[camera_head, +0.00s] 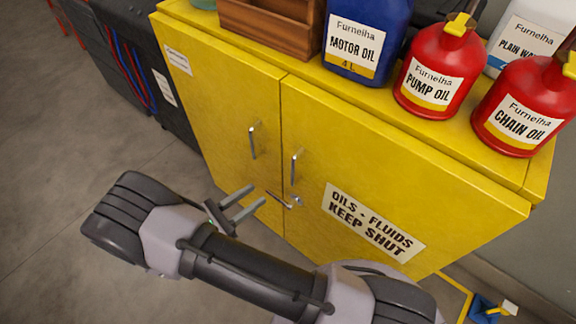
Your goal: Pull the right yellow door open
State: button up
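The yellow cabinet has two doors side by side. The right yellow door (385,170) is flush with the left door (225,105), so it looks shut. It bears a vertical metal handle (296,166) near its left edge and an "OILS + FLUIDS KEEP SHUT" label. Below the handle, a small metal latch (297,201) sits by the seam, with a thin bar reaching left across it. My gripper (258,194) is in front of the lower left door, left of the latch. Its two fingers are apart, with nothing seen between them. My arm hides part of the cabinet's lower front.
On the cabinet top stand a wooden crate (270,28), a blue motor oil can (362,38), a red pump oil can (438,72), a red chain oil can (525,108) and a white container (525,42). Dark equipment stands left. Grey floor (90,165) is open at left.

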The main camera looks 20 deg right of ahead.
jog(key=b, duration=0.3)
send_over(293, 185)
jog(key=shift+w+d, duration=0.1)
jog(key=shift+w, duration=0.25)
jog(key=shift+c, duration=0.4)
grip_shut()
dwell(0.4)
